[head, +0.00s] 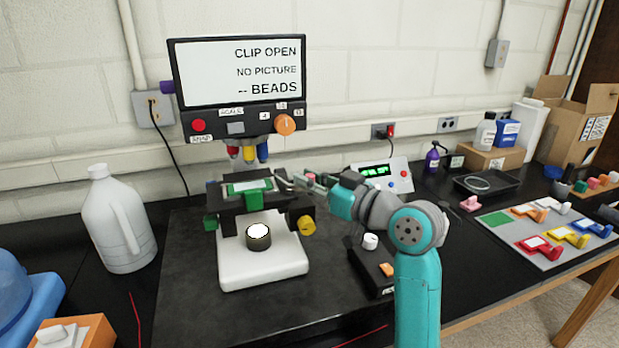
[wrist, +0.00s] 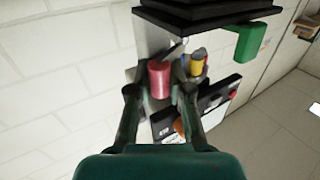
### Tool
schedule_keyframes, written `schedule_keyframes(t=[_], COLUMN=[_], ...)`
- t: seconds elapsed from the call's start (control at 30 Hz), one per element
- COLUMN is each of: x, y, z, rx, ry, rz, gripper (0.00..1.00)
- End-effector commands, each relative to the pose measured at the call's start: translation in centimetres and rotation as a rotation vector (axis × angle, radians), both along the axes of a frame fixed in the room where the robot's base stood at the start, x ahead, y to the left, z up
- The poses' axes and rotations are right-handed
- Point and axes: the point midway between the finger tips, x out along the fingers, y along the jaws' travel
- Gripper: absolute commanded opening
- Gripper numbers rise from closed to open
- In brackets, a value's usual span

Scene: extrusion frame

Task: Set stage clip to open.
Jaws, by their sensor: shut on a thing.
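The microscope (head: 262,265) stands on a dark mat with a green-edged slide (head: 250,186) on its black stage (head: 225,203). The stage clip's grey arm (head: 284,180) sticks out at the stage's right side. My gripper (head: 314,183) is at the clip's outer end, right of the stage. In the wrist view my gripper's fingers (wrist: 159,85) are closed around a red cylinder (wrist: 159,78), which looks like the clip's knob, with a thin grey rod (wrist: 172,48) beside it. The screen (head: 240,70) reads "CLIP OPEN", "NO PICTURE" and "-- BEADS".
Red, yellow and blue objectives (head: 249,153) hang above the stage. A yellow knob (head: 307,225) is below my gripper. A white jug (head: 118,220) stands left, a small black box (head: 375,270) and a lit meter (head: 386,174) right. A tray of coloured pieces (head: 550,235) lies far right.

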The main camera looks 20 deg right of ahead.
Motion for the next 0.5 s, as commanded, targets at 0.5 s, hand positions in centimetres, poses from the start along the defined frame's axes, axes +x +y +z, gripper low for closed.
schedule_keyframes(t=[0.5], x=[-1.4], y=[1.3], z=[0.0], rx=[0.001], ry=[-0.001], rz=[-0.383], gripper=[0.00])
